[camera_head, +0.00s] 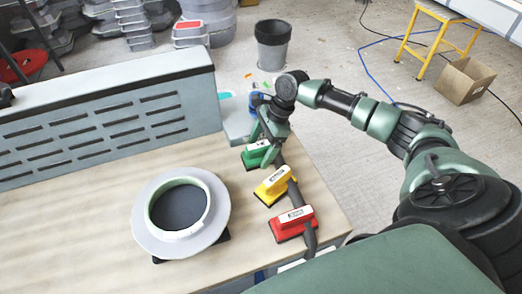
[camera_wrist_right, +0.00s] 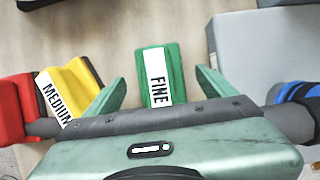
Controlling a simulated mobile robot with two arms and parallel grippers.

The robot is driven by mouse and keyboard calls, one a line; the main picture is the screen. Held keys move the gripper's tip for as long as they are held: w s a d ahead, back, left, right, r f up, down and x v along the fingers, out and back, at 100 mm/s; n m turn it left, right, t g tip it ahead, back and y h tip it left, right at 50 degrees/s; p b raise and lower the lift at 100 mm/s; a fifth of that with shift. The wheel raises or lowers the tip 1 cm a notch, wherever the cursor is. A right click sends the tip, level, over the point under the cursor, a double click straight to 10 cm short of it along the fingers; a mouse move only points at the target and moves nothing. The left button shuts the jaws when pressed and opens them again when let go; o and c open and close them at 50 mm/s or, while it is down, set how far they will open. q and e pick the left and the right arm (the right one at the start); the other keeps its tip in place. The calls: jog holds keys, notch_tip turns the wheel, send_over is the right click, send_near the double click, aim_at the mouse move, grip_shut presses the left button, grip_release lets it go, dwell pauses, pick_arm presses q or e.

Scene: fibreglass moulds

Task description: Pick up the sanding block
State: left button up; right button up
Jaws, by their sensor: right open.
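Three sanding blocks stand in a row near the right edge of the bench. The green block (camera_head: 255,155) is farthest back, and its label reads FINE in the right wrist view (camera_wrist_right: 158,68). The yellow block (camera_head: 273,187), labelled MEDIUM (camera_wrist_right: 70,88), is in the middle. The red block (camera_head: 291,226) is nearest and shows partly at the left of the wrist view (camera_wrist_right: 15,105). My right gripper (camera_head: 270,145) is over the green block. Its open fingers (camera_wrist_right: 161,80) lie either side of that block with gaps, holding nothing. Its height above the block is unclear.
A dark hose (camera_head: 309,236) runs along the right of the blocks. A round white ring mould (camera_head: 222,212) sits left of them. A grey slotted box (camera_head: 110,122) stands behind, and a pale grey slab (camera_head: 236,118) lies beyond the green block.

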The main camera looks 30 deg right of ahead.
aim_at(258, 145)
jog(key=shift+x, duration=1.05)
jog(key=shift+c, duration=0.3)
jog(key=shift+r, duration=0.1)
jog(key=c, duration=1.6)
jog(key=shift+o, duration=0.2)
notch_tip(258, 145, up, 20)
jog(key=b, duration=0.2)
